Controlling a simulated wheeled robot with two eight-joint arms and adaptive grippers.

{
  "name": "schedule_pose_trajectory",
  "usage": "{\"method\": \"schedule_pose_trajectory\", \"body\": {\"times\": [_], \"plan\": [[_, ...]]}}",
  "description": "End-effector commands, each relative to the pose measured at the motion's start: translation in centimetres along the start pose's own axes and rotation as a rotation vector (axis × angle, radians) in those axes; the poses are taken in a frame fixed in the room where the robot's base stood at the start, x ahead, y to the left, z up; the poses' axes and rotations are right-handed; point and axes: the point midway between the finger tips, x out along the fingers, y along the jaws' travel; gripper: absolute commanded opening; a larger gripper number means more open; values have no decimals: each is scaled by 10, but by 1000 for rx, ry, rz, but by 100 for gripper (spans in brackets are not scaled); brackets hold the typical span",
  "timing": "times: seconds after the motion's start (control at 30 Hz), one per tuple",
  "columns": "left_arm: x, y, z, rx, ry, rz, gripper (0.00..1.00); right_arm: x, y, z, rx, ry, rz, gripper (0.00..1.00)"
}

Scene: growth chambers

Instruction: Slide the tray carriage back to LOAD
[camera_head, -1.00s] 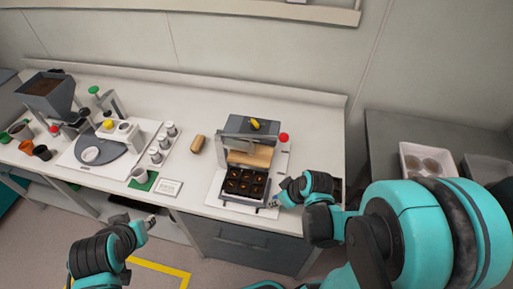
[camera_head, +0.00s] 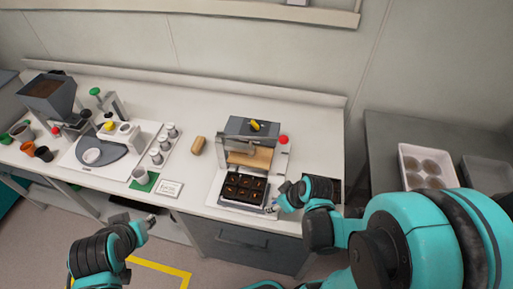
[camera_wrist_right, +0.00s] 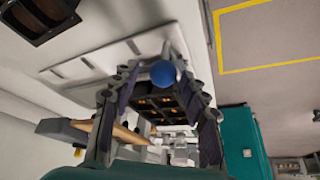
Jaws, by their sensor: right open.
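The tray carriage (camera_head: 222,203) holds a black tray (camera_head: 244,189) with several soil-filled cells, at the front of the grey press station (camera_head: 252,128). The tray also shows in the right wrist view (camera_wrist_right: 168,102). My right gripper (camera_head: 275,207) is low at the carriage's front right corner. In the right wrist view its two fingers (camera_wrist_right: 160,78) are apart, with a blue round knob (camera_wrist_right: 163,73) between them. I cannot tell whether they touch it. My left gripper (camera_head: 150,222) hangs in front of the bench, away from the carriage; its jaws are too small to read.
A red button (camera_head: 283,140) is on the station's right. A white tray (camera_head: 426,166) stands on the right-hand table.

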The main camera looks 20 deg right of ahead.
Motion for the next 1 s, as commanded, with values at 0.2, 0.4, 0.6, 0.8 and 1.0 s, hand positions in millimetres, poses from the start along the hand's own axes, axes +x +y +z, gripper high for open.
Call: {"method": "schedule_pose_trajectory", "body": {"times": [0.2,0.4,0.6,0.8,1.0], "plan": [[-22,0,-16,0,0,0,31,-26,0,-12,0,0,0,45],[-37,0,-27,0,0,0,31,-45,0,-22,0,0,0,45],[-51,0,-36,0,0,0,31,-62,0,-30,0,0,0,45],[-51,0,-36,0,0,0,31,-62,0,-30,0,0,0,45],[-50,0,-36,0,0,0,31,-61,0,-30,0,0,0,45]]}}
